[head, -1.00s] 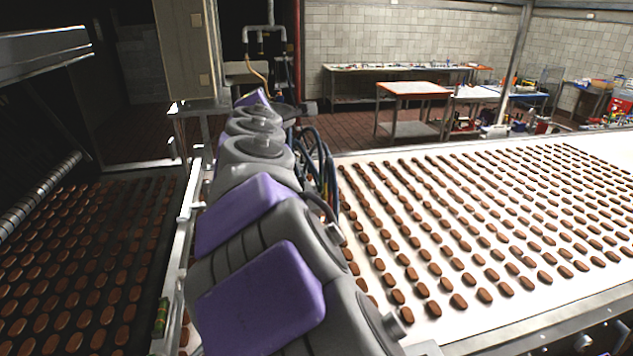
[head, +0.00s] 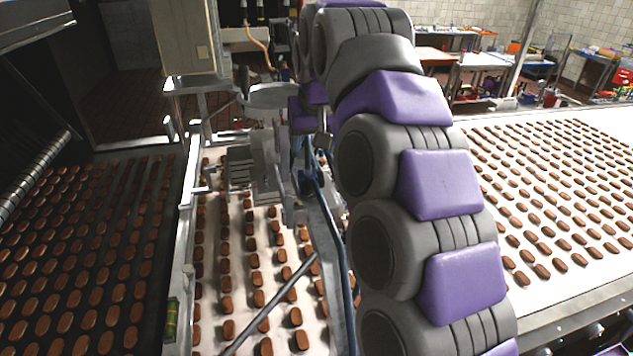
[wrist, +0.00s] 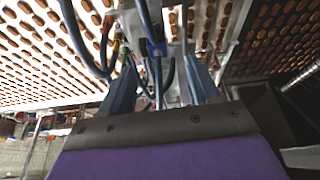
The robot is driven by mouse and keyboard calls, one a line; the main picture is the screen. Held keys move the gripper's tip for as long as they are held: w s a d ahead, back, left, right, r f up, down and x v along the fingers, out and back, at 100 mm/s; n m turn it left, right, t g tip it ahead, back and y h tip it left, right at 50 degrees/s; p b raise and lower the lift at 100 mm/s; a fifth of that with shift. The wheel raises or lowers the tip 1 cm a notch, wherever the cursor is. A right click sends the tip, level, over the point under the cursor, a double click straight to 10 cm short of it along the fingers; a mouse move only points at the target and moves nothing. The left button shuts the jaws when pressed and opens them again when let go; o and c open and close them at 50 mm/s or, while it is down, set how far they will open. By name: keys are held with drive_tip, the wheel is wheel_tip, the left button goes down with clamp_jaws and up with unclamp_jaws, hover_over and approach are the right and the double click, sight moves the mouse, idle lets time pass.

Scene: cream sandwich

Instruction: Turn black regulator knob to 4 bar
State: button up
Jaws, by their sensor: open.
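I cannot make out the black regulator knob or its scale in either view. In the wrist view my gripper (wrist: 160,85) has its two blue-grey fingers spread apart, with nothing seen held between them. Beyond the fingers are blue hoses (wrist: 148,30) and pale metal parts, too blurred to name. In the head view my grey and purple arm rises through the middle and bends away at the top, hiding part of what lies behind it. Metal machine parts (head: 250,165) stand over the belt just left of my arm.
Rows of brown biscuits lie on the white conveyor (head: 600,290) and on the dark belt (head: 165,200). A metal rail (head: 186,200) and a beige cabinet (head: 187,40) stand at left. A blue hose (head: 335,235) runs close to my arm. Tables stand at the back.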

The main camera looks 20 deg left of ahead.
sight(314, 187)
drive_tip(key=x, duration=1.4)
drive_tip(key=shift+a+f, duration=0.15)
drive_tip(key=d+f, duration=0.1)
drive_tip(key=w+d+f, duration=0.1)
drive_tip(key=shift+d+p, duration=0.3)
drive_tip(key=shift+d, duration=0.1)
drive_tip(key=shift+a+f, duration=0.2)
drive_tip(key=shift+a, duration=0.9)
drive_tip(key=shift+c, duration=0.4)
drive_tip(key=shift+a, duration=0.25)
drive_tip(key=shift+c, duration=0.8)
drive_tip(key=shift+w+d, duration=0.2)
drive_tip(key=shift+d, duration=0.35)
drive_tip(key=c, duration=0.4)
drive_tip(key=shift+c, duration=1)
drive_tip(key=shift+a, duration=0.1)
drive_tip(key=o, duration=0.6)
drive_tip(key=shift+s, duration=0.1)
drive_tip(key=shift+o, duration=1.2)
drive_tip(key=shift+s+r, duration=0.15)
drive_tip(key=shift+s, duration=0.15)
drive_tip(key=shift+w+d, duration=0.1)
drive_tip(key=shift+d, duration=0.2)
drive_tip(key=shift+w+r, duration=0.1)
drive_tip(key=shift+r, duration=0.1)
drive_tip(key=v, duration=1.6)
drive_tip(key=shift+s+r+b, duration=0.3)
drive_tip(key=shift+s+b, duration=0.05)
